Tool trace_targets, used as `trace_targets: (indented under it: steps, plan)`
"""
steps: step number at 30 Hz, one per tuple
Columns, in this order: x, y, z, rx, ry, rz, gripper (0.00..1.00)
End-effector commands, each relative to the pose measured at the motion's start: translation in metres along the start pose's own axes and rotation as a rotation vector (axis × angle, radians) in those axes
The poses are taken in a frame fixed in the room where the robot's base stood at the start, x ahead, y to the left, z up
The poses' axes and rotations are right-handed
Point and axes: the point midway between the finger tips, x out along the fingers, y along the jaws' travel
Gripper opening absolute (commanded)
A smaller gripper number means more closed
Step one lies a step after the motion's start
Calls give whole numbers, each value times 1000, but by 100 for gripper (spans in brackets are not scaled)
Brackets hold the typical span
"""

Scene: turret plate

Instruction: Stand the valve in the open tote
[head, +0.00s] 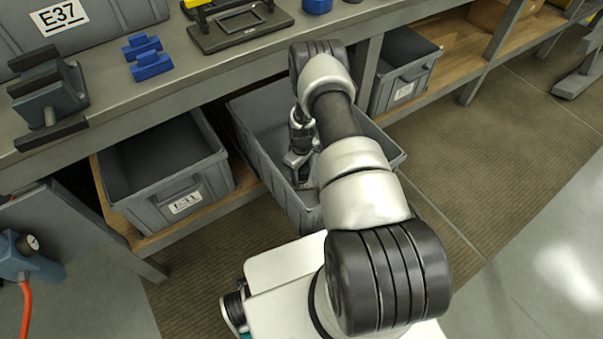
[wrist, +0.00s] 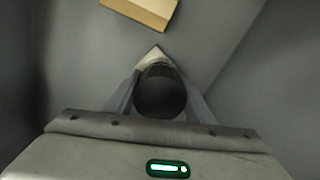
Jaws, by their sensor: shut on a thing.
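The open tote (head: 262,150) is a grey bin that juts out from the lower shelf in the middle of the head view. My gripper (head: 299,165) is down inside it, partly hidden by my arm. In the wrist view my gripper (wrist: 158,82) is shut on the valve (wrist: 160,92), which shows as a dark round end with a pale pointed part beyond it. The grey tote walls and floor surround it. I cannot tell whether the valve touches the floor.
A tan block (wrist: 143,8) lies in the tote ahead of the gripper. Another grey tote (head: 165,165) stands left on the shelf, and one (head: 405,70) stands right. The workbench (head: 205,75) above holds a vise (head: 48,100) and blue blocks (head: 147,58).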

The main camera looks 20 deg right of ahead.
Motion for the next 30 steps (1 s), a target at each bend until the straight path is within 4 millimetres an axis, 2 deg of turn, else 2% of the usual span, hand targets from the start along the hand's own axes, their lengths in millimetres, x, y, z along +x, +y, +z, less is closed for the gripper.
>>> trace_targets:
  steps: [5, 6, 8, 16, 20, 23, 30]
  plan:
    - [4, 1, -1, 0, 1, 1, 5]
    - [3, 0, 0, 0, 0, 0, 55]
    - [3, 0, 0, 0, 0, 0, 65]
    - [2, 0, 0, 0, 0, 0, 67]
    - [-4, 0, 0, 0, 0, 0, 67]
    - [-18, 1, -1, 0, 1, 1, 67]
    - [-71, 1, -1, 1, 2, 1, 67]
